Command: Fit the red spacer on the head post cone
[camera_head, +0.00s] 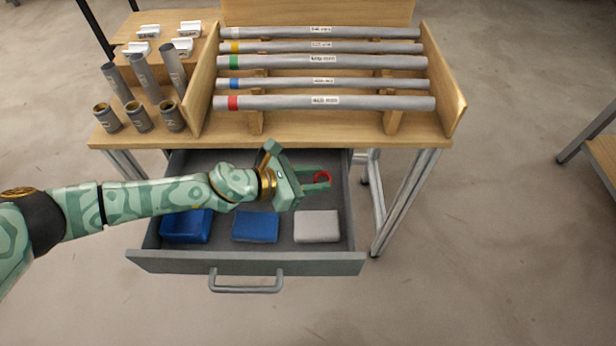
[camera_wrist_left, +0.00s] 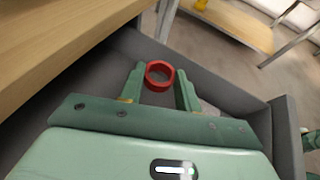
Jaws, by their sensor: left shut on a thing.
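The red spacer, a small ring (camera_head: 322,173), is held at the fingertips of my left gripper (camera_head: 321,179), over the open drawer in the head view. In the left wrist view the red spacer (camera_wrist_left: 158,87) sits between the two green fingers of my left gripper (camera_wrist_left: 160,78), its hole facing the camera. I cannot pick out the head post cone in either view. My right gripper is not in view.
The grey drawer (camera_head: 246,261) stands open below the wooden bench (camera_head: 300,130), with blue blocks (camera_head: 256,227) and a grey block (camera_head: 317,227) inside. Above, several colour-banded tubes (camera_head: 330,103) lie on a rack. Upright tubes (camera_head: 145,72) and short cups (camera_head: 138,117) stand at left.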

